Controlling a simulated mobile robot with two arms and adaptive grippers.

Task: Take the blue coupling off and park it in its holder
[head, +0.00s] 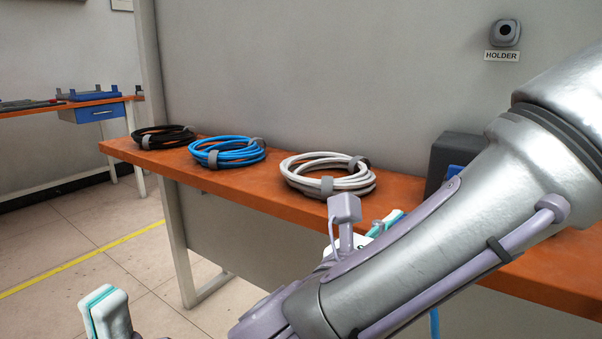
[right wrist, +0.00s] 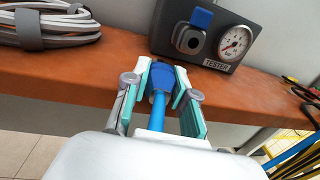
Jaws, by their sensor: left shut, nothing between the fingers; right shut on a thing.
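The blue coupling (right wrist: 160,78), with a blue cable (right wrist: 158,112) running back from it, is between the teal fingers of my right gripper (right wrist: 161,82), which is shut on it. It appears apart from the grey socket (right wrist: 188,40) on the tester, which looks empty below a blue flap (right wrist: 202,18). In the head view my right arm hides most of the right gripper. My left gripper (head: 107,312) is shut and empty at the lower left, before the bench. The holder (head: 505,33) is a small dark fitting on the wall, above a HOLDER label; it looks empty.
The dark tester (head: 455,150) stands on the orange bench (head: 240,190); its gauge (right wrist: 236,42) shows in the wrist view. Coiled black (head: 165,136), blue (head: 228,151) and white (head: 328,174) hoses lie along the bench. Other cables (right wrist: 300,155) are at the wrist view's right. Wall below the holder is clear.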

